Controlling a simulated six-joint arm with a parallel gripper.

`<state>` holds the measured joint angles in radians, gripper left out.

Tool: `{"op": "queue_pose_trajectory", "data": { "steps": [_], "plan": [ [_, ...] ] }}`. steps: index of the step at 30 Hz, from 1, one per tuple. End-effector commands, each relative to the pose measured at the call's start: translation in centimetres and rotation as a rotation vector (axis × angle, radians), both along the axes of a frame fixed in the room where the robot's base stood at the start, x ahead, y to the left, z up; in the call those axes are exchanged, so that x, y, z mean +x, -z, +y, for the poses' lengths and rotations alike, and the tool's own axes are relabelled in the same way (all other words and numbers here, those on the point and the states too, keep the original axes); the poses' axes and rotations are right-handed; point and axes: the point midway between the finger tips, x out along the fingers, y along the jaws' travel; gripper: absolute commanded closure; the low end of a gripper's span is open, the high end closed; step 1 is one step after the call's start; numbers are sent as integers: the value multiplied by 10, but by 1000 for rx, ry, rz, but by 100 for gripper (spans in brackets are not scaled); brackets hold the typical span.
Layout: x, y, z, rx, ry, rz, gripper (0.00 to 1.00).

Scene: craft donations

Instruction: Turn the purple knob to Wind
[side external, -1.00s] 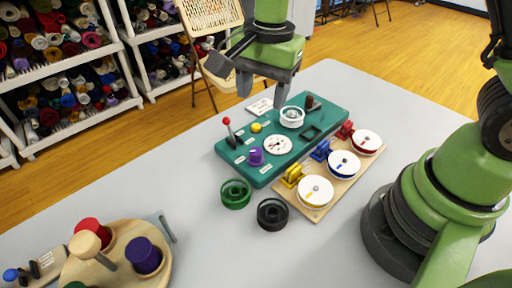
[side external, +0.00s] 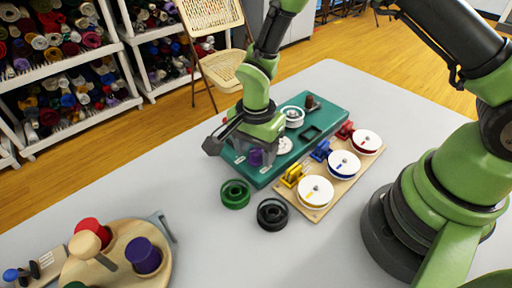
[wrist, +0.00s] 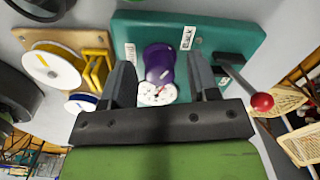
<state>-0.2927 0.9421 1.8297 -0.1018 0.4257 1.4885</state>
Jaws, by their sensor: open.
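The purple knob (side external: 255,157) stands on the teal panel (side external: 325,112), below my gripper (side external: 243,150) and partly covered by it in the side view. In the wrist view the purple knob (wrist: 160,62) shows between the two dark fingers of my gripper (wrist: 161,72). The fingers are open, with a visible gap on each side of the knob. A white label reading "Black" (wrist: 188,38) lies beside the knob, and another label (wrist: 130,54) is too small to read. I cannot tell the knob's pointing direction.
A white dial (wrist: 157,94) sits close to the knob, and a red-tipped lever (wrist: 262,102) stands to its right. A green ring (side external: 236,194) and a black ring (side external: 272,214) lie before the panel. A board with white spools (side external: 315,190) adjoins it. The table's front middle is clear.

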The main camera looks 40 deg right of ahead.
Motion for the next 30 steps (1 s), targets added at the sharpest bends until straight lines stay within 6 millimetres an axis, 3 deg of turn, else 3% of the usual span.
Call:
{"op": "queue_pose_trajectory", "data": {
  "steps": [7,13,23,30],
  "plan": [
    [0,0,0,0,0,0,48],
    [0,0,0,0,0,-1,94],
    [0,0,0,0,-33,-1,95],
    [0,0,0,-2,-161,-1,95]
  ]
}}
